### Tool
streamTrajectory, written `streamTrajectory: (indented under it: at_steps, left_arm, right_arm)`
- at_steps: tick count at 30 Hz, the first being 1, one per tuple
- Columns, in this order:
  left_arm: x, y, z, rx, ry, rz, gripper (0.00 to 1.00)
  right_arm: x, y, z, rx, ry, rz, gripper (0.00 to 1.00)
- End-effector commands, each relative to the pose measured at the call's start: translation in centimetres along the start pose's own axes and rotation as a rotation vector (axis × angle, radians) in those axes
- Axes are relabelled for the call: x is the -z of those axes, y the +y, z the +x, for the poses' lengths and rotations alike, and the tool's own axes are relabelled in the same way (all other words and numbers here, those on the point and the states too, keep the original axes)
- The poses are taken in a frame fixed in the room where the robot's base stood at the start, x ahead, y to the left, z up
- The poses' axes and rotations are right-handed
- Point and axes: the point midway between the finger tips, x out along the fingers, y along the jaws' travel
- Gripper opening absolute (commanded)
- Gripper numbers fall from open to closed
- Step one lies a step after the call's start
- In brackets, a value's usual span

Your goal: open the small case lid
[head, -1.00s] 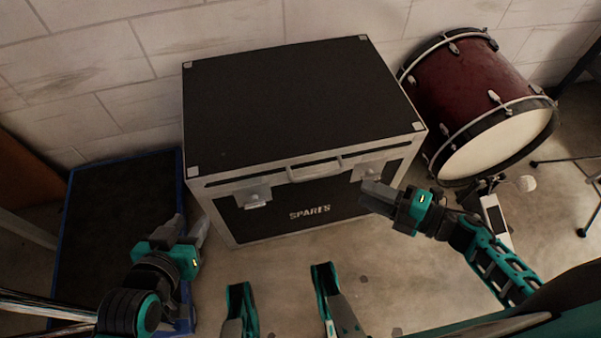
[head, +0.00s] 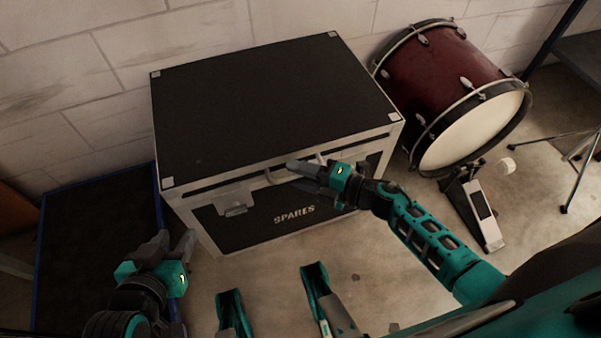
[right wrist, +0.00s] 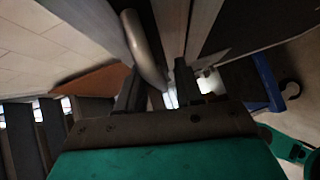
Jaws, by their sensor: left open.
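The small case has a black lid (head: 270,100) with silver edges, lying closed on its black "SPARES" body (head: 250,228). A grey handle (head: 277,176) is on the front edge of the lid; it also shows as a curved bar in the right wrist view (right wrist: 143,45). My right gripper (head: 298,167) is at the handle, fingers apart, with the bar reaching in between them; contact is unclear. It partly hides the handle and the right latch. The left latch (head: 236,207) is in plain view. My left gripper (head: 176,240) is open and empty, left of the case front.
A red bass drum (head: 450,85) stands close to the right of the case, with a pedal (head: 482,212) before it. A dark, blue-edged platform (head: 95,240) lies to the left. A block wall (head: 200,40) is behind. Floor before the case is mostly clear.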

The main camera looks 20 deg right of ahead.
Motion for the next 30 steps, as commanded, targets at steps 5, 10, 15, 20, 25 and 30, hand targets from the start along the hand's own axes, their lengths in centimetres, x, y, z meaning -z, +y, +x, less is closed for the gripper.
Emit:
streamTrajectory:
  at_steps: [5, 10, 15, 20, 25, 30]
  left_arm:
    - [0.11, -0.01, 0.03, 0.000, 0.003, 0.001, 0.43]
    - [0.16, -0.04, 0.05, 0.001, 0.005, 0.001, 0.43]
    - [0.16, -0.08, 0.07, 0.002, 0.006, 0.001, 0.43]
    - [0.14, -0.13, 0.08, 0.003, 0.006, 0.001, 0.43]
    - [0.14, -0.19, 0.09, 0.004, 0.006, 0.001, 0.43]
    - [0.22, -0.21, 0.03, 0.004, 0.006, 0.002, 0.43]
  right_arm:
    - [0.00, 0.02, -0.01, 0.000, 0.000, 0.000, 0.33]
    - [-0.01, 0.02, -0.03, 0.000, 0.000, 0.000, 0.17]
    - [-0.01, 0.02, -0.05, -0.001, 0.000, 0.000, 0.00]
    - [-0.01, 0.02, -0.06, 0.000, 0.000, 0.000, 0.00]
    - [-0.02, 0.02, -0.07, 0.000, 0.000, 0.000, 0.00]
    - [-0.02, 0.12, -0.08, 0.000, 0.000, 0.001, 0.00]
